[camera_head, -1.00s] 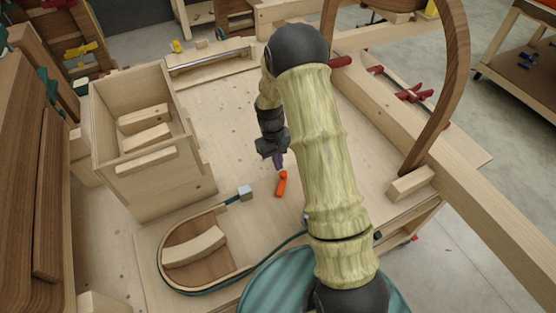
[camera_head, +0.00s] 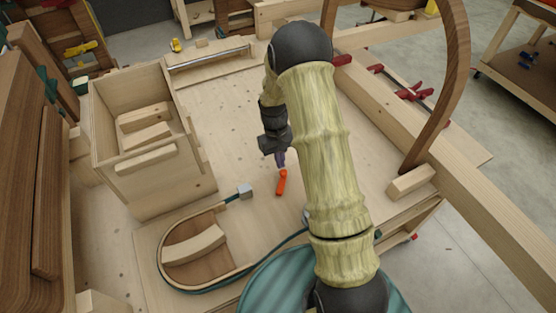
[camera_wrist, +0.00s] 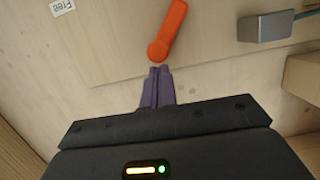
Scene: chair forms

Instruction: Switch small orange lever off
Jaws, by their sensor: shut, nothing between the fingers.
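The small orange lever (camera_head: 281,184) lies flat on the wooden tabletop in the head view, with its rounder end toward my gripper. It also shows at the top of the wrist view (camera_wrist: 167,32), where the rounded end is nearest my fingers. My gripper (camera_head: 280,163) is shut and empty, with its purple fingertips pointing down just at the lever's far end. In the wrist view my fingertips (camera_wrist: 160,71) sit just short of the rounded end. I cannot tell whether they touch it.
A grey metal block (camera_head: 245,191) on a strap lies left of the lever, by a curved wooden form (camera_head: 165,258). A wooden box (camera_head: 194,172) with pieces inside stands further left. A small label (camera_wrist: 62,7) reads "Free". The tabletop behind my gripper is clear.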

